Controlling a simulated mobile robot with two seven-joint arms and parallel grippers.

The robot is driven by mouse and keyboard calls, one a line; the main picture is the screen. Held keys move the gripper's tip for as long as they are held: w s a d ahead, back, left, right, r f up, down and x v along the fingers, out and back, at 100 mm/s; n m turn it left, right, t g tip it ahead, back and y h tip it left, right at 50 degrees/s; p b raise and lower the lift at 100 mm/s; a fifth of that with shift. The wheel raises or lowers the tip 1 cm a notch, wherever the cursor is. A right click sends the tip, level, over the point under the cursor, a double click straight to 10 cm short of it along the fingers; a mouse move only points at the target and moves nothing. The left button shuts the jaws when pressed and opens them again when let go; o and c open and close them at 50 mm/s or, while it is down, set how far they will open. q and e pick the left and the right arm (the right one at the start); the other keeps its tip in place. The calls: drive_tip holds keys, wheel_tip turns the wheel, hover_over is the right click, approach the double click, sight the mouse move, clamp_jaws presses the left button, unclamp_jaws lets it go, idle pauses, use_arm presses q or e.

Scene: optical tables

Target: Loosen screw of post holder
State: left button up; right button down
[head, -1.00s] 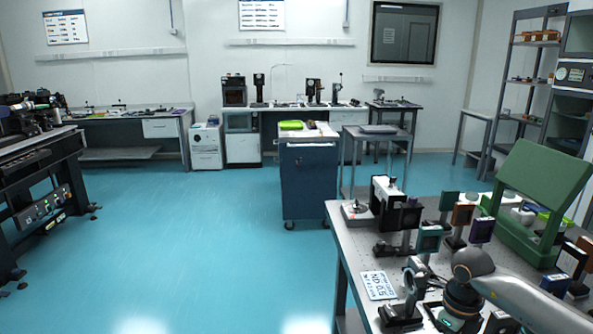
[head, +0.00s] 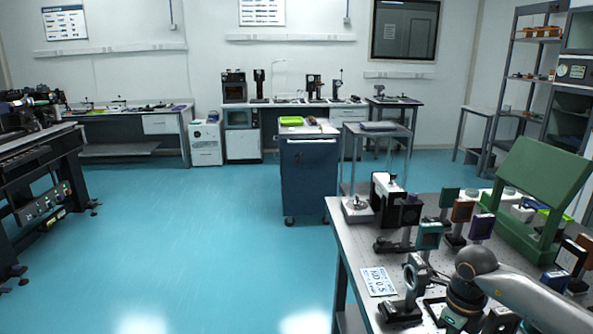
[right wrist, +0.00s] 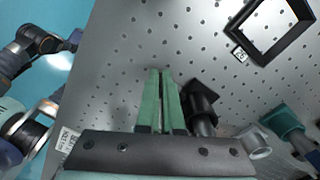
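Several optical mounts on posts stand on the perforated optical table (head: 350,237) at the right of the head view. A ring-shaped mount on a post (head: 411,280) is near the front, beside my right arm. In the right wrist view my right gripper (right wrist: 160,72) has green fingers close together, with only a narrow gap and nothing visible between them. A dark post-mounted part (right wrist: 202,105) is just right of the fingers; I cannot tell if they touch it. The screw of a post holder cannot be made out. My left gripper is not in view.
A green stand (head: 525,205) and a teal-framed mount (head: 429,235) are on the table. A white label card (head: 378,281) lies near its left edge. A black square frame (right wrist: 275,30) is at the wrist view's upper right. A blue cabinet (head: 309,178) stands behind; floor at left is clear.

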drive_tip(key=shift+d, duration=0.2)
drive_tip(key=shift+w+a, duration=0.15)
drive_tip(key=shift+w, duration=0.05)
drive_tip(key=shift+r, duration=0.1)
wheel_tip(320, 180, up, 6)
drive_tip(key=p, duration=0.4)
drive_tip(key=shift+w+a, duration=0.1)
drive_tip(key=shift+a, duration=0.1)
